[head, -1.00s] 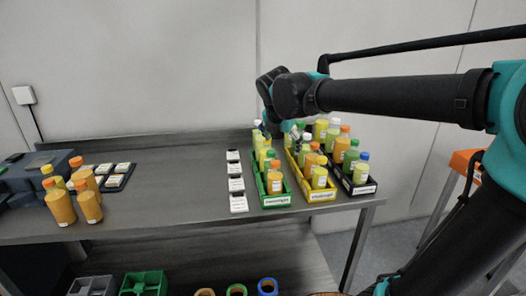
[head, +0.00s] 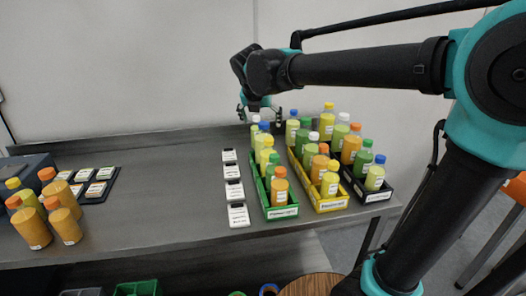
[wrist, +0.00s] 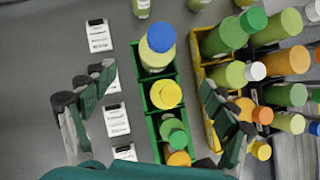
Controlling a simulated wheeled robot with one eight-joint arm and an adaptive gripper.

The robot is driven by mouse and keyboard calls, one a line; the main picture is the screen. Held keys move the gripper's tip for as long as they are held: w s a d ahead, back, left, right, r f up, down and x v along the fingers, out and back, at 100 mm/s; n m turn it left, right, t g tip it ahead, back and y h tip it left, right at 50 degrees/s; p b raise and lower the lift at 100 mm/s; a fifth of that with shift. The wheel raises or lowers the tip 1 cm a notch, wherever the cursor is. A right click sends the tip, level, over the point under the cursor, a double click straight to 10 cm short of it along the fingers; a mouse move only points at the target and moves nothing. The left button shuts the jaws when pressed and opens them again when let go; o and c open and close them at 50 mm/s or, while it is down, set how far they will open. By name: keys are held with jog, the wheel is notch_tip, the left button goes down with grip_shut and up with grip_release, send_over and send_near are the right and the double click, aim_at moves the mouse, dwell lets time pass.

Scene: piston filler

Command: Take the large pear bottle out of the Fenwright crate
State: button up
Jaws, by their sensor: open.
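The green crate (head: 283,213) has a front label that seems to read Fenwright, though it is small. It holds a single row of bottles and also shows in the wrist view (wrist: 143,130). A large pale yellow-green bottle with a blue cap (wrist: 158,55), which looks like the pear one, stands upright at its far end; it is partly hidden in the head view (head: 261,140). Nearer come yellow-, green- and orange-capped bottles. My gripper (head: 260,113) is open and empty above the far end of the crate. Its fingers (wrist: 155,86) spread to either side of the row.
A yellow crate (head: 331,205) and a black crate (head: 379,196), both full of bottles, stand close on the right. White label cards (head: 234,190) lie left of the green crate. Loose orange bottles (head: 65,226) stand at far left. The table's middle is clear.

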aim_at(264, 134)
jog(key=x, duration=0.9)
jog(key=shift+s, duration=0.1)
jog(key=x, duration=0.5)
jog(key=shift+s+a+f, duration=0.1)
jog(key=shift+a+f, duration=0.05)
jog(key=shift+a, duration=0.05)
jog(key=shift+c, duration=0.6)
jog(key=c, duration=1.7)
